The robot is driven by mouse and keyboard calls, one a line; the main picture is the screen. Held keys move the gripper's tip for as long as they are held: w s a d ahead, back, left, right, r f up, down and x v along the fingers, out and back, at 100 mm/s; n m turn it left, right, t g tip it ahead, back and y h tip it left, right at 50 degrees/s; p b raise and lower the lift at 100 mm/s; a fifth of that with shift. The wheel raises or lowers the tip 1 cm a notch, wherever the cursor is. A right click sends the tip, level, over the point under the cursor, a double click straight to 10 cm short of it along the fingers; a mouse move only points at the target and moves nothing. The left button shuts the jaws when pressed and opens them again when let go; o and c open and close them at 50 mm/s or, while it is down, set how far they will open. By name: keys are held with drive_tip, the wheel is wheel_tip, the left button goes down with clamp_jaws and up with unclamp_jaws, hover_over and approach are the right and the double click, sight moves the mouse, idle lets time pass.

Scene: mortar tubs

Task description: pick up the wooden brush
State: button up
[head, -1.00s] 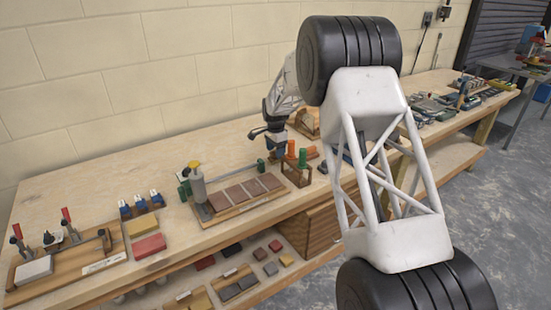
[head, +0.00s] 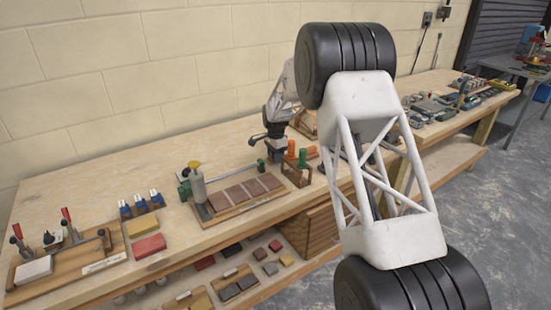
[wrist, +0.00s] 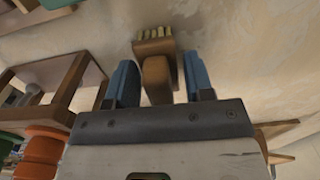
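The wooden brush (wrist: 156,74) lies on the bench top in the wrist view, its pale bristles at the far end and its handle pointing toward my gripper. My gripper (wrist: 160,78) has its two blue fingers apart, one on each side of the handle. The handle sits nearer the left finger, with a clearer gap on the right. I cannot tell whether the left finger touches it. In the head view my gripper (head: 276,155) is low over the bench behind the small wooden rack, and I cannot make out the brush there.
A wooden rack (wrist: 62,72) stands close on the left in the wrist view, with an orange cylinder (wrist: 41,148) near it. In the head view, a board with brown tiles (head: 240,195) lies left of my gripper. Bare bench surrounds the bristles.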

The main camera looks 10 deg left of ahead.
drive_tip(key=c, duration=0.6)
drive_tip(key=shift+r, duration=0.1)
drive_tip(key=shift+c, duration=0.2)
drive_tip(key=shift+r, duration=4.95)
drive_tip(key=shift+o, duration=1.4)
drive_tip(key=shift+c, duration=0.8)
drive_tip(key=shift+s+a, duration=0.15)
drive_tip(key=shift+s, duration=0.2)
drive_tip(key=s+a, duration=0.1)
drive_tip(key=s, duration=0.6)
drive_tip(key=s+a, duration=0.1)
drive_tip(key=s, duration=0.7)
drive_tip(key=s+a+r, duration=0.1)
drive_tip(key=s+a, duration=0.1)
drive_tip(key=s, duration=0.5)
drive_tip(key=shift+s, duration=0.35)
